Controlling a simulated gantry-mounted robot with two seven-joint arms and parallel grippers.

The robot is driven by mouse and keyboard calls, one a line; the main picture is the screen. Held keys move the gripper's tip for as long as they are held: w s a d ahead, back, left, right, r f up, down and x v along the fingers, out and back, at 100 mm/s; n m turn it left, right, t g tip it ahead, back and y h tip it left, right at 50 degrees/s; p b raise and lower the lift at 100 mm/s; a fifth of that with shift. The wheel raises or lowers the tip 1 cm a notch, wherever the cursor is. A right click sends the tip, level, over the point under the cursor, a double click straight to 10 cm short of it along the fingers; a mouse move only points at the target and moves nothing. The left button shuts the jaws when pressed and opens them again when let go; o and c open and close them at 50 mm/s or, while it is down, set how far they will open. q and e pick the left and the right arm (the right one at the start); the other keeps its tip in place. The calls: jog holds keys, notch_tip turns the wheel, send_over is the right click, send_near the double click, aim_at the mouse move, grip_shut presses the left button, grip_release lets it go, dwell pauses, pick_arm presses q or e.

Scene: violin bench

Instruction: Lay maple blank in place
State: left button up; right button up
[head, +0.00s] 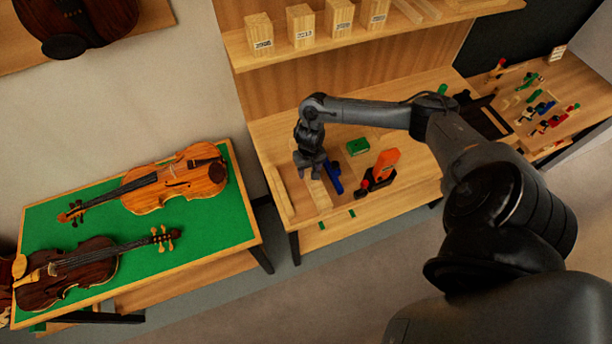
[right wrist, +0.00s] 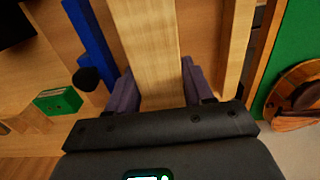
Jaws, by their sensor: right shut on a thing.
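My right gripper (head: 311,174) is over the left end of the wooden workbench (head: 270,132), pointing down. It is shut on a pale wooden board, the maple blank (head: 320,197). In the right wrist view the blank (right wrist: 147,45) runs lengthwise between the two fingers of the gripper (right wrist: 158,88), away from the camera. The blank is at or just above the bench top; I cannot tell if it touches. My left gripper is not in view.
A blue bar (head: 333,178) lies close beside the blank. A green box (head: 357,146) and an orange tool (head: 385,163) are to its right. A raised wooden strip (head: 279,190) edges the bench's left side. Violins lie on a green-topped table (head: 110,195) at left.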

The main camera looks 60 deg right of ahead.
aim_at(306, 175)
jog(key=shift+w+a+f, duration=0.15)
jog(key=shift+w+f, duration=0.25)
jog(key=shift+w, duration=0.15)
jog(key=shift+f+b, duration=0.3)
jog(key=shift+f, duration=1.6)
jog(key=o, duration=1.4)
jog(key=shift+f, duration=0.1)
